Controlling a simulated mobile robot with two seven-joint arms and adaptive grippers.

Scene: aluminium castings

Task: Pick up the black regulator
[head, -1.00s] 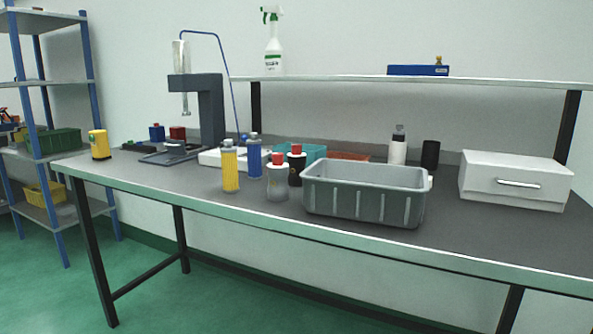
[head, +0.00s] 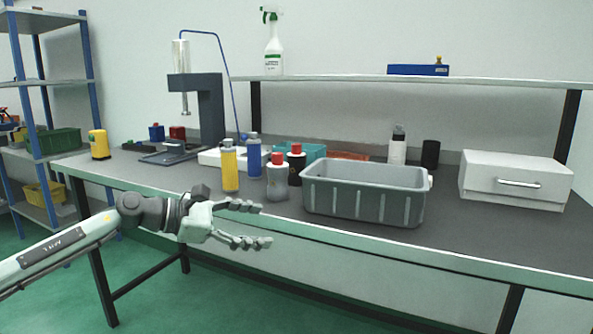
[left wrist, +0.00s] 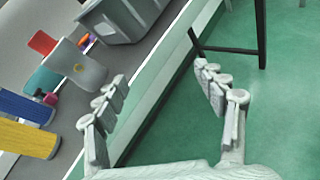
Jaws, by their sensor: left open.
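The black regulator (head: 297,174), a dark body with a red top, stands upright on the bench. It is just behind and right of a grey regulator (head: 277,190) with a red top, which partly covers it. My left gripper (head: 264,225) is open and empty, in front of the bench's front edge, nearer the camera than the regulators. In the left wrist view its spread fingers (left wrist: 162,75) have only the bench edge and floor between them. The grey regulator (left wrist: 75,65) shows left of them there; I cannot clearly make out the black one. My right gripper is not in view.
A grey ribbed bin (head: 362,205) stands close right of the black regulator. A yellow bottle (head: 230,170) and a blue bottle (head: 253,160) stand to its left, a teal bin (head: 315,152) behind. The bench's front strip (head: 330,234) is clear.

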